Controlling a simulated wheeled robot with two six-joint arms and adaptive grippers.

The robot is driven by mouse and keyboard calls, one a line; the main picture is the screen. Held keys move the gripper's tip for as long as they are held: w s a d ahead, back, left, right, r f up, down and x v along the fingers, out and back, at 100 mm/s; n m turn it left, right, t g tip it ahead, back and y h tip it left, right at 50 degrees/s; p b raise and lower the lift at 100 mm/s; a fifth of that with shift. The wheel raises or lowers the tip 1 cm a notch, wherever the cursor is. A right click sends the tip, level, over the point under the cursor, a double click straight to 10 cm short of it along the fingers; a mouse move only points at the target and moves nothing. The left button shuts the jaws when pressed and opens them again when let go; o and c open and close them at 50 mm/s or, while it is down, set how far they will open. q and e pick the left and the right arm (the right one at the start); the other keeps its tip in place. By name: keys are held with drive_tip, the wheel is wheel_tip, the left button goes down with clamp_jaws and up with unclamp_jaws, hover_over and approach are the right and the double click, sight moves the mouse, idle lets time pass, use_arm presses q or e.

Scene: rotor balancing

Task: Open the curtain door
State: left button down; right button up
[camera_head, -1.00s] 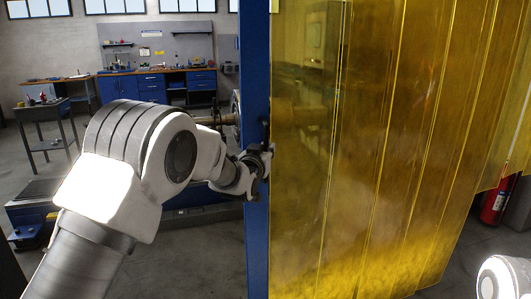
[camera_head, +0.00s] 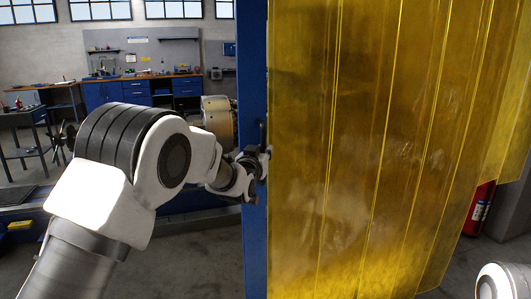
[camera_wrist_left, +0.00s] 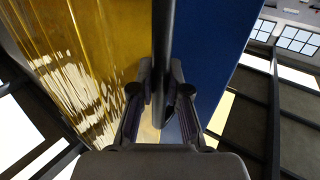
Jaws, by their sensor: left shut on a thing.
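The curtain door is made of yellow translucent strips (camera_head: 360,150) that hang to the right of a blue upright post (camera_head: 254,240). The strips also show at the upper left of the left wrist view (camera_wrist_left: 95,50). A dark vertical bar handle (camera_wrist_left: 163,40) runs along the blue face beside the strips in that view. My left gripper (camera_head: 262,163) is at the blue post, and in the wrist view its fingers (camera_wrist_left: 160,100) are closed around the handle. The finger contact is partly hidden in the head view. My right gripper is not in view.
Behind the post are a workbench with blue drawers (camera_head: 185,88) and a small side table (camera_head: 22,122) at the left. A red fire extinguisher (camera_head: 478,208) stands behind the strips at the right. Open floor shows at the lower left.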

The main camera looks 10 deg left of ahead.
use_arm(q)
drive_tip(key=shift+d, duration=0.1)
drive_tip(key=c, duration=1.3)
unclamp_jaws()
drive_tip(key=shift+o, duration=0.8)
drive_tip(key=shift+w+d, duration=0.15)
drive_tip(key=shift+d, duration=0.1)
drive_tip(key=shift+a, duration=0.1)
drive_tip(key=shift+s, duration=0.35)
drive_tip(key=s, duration=1.1)
drive_tip(key=shift+s+a, duration=0.15)
drive_tip(key=shift+s, duration=0.05)
